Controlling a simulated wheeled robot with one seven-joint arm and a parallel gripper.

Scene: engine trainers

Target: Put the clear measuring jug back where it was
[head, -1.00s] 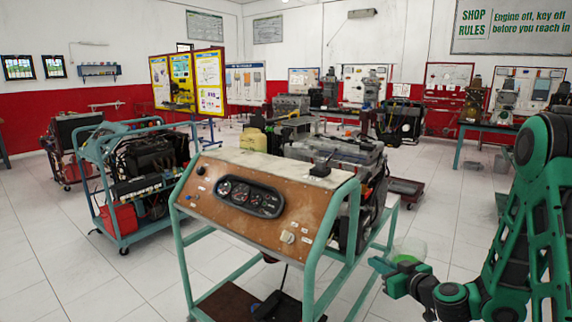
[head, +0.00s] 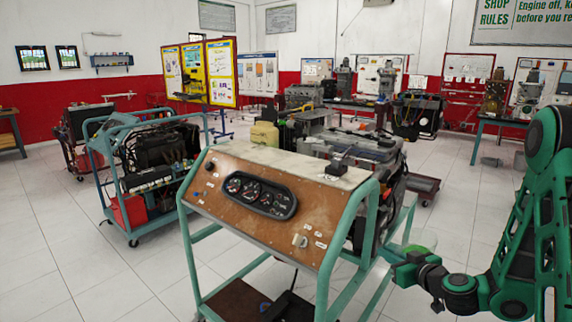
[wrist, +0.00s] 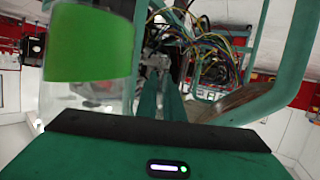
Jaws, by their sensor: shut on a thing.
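The clear measuring jug (head: 425,238) shows as a pale, see-through shape just behind my gripper in the head view, partly hidden by it. In the wrist view the jug (wrist: 88,98) is at the left, with clear walls and a bright green band or filling. My gripper (head: 393,264) is at the lower right of the head view, right of the trainer stand's frame. It is shut on the jug and holds it off the floor. The fingers' contact with the jug is not clearly visible.
A teal-framed engine trainer with a brown gauge panel (head: 262,200) stands close in front, its right-hand tubes near my gripper. A yellow container (head: 265,135) stands behind the panel. Another engine stand (head: 150,165) is at the left. White floor is open at the right.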

